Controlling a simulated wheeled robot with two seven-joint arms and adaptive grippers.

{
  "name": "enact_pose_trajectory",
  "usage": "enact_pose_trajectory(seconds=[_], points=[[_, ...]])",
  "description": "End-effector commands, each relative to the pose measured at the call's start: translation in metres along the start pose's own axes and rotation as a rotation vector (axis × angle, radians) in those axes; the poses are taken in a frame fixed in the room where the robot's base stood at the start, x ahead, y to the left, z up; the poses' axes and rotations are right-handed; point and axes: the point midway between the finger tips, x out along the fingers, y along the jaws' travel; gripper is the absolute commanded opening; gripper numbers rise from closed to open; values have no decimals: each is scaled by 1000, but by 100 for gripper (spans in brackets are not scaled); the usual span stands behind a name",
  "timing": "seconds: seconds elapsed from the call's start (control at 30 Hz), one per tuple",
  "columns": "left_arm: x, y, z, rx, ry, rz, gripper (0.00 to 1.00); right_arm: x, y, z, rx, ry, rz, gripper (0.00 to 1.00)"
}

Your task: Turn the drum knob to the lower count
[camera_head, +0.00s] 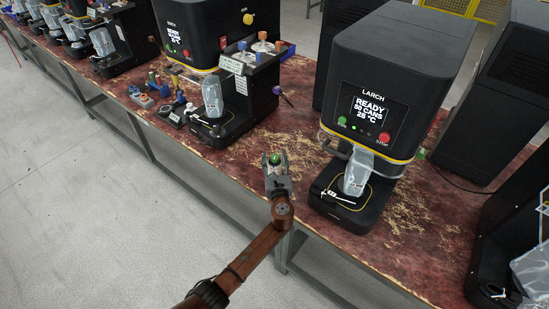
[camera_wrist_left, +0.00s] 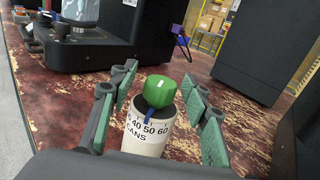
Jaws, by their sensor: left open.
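The drum knob (camera_wrist_left: 160,92) is green with a white mark on top. It sits on a cream drum (camera_wrist_left: 148,146) printed with a scale of 40, 50, 60 and the word CANS. A blue pointer (camera_wrist_left: 148,115) under the knob stands at about 50. In the head view the green knob (camera_head: 274,160) shows at the bench's front edge. My left gripper (camera_head: 277,172) is open around it. In the left wrist view its green-padded fingers stand on either side of the knob, with gaps visible. My right gripper is not in view.
A black LARCH seamer (camera_head: 390,85) stands right of the knob; its display reads READY, 50 CANS, 25 °C. Another seamer (camera_head: 200,30) with a tool rack stands further left. Worn red bench top (camera_head: 305,115) lies bare behind the knob.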

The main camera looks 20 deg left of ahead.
Motion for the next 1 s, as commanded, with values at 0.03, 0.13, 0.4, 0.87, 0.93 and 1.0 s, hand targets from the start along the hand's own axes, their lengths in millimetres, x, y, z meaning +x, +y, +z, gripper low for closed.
enact_pose_trajectory(seconds=[0.03, 0.13, 0.4, 0.87, 0.93, 1.0], points=[[0, 0, 0, 0, 0, 0, 43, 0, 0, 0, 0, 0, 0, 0], [-1, 0, 0, -1, 0, -1, 43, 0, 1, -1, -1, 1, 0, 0], [-34, 0, -1, -2, 1, -1, 43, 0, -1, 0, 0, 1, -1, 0], [-113, 0, -1, -1, 1, 0, 43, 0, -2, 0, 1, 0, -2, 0], [-118, -1, 0, -1, 0, -1, 43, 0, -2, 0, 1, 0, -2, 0], [-120, 0, 0, 0, 0, 0, 43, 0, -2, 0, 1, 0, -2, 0]])
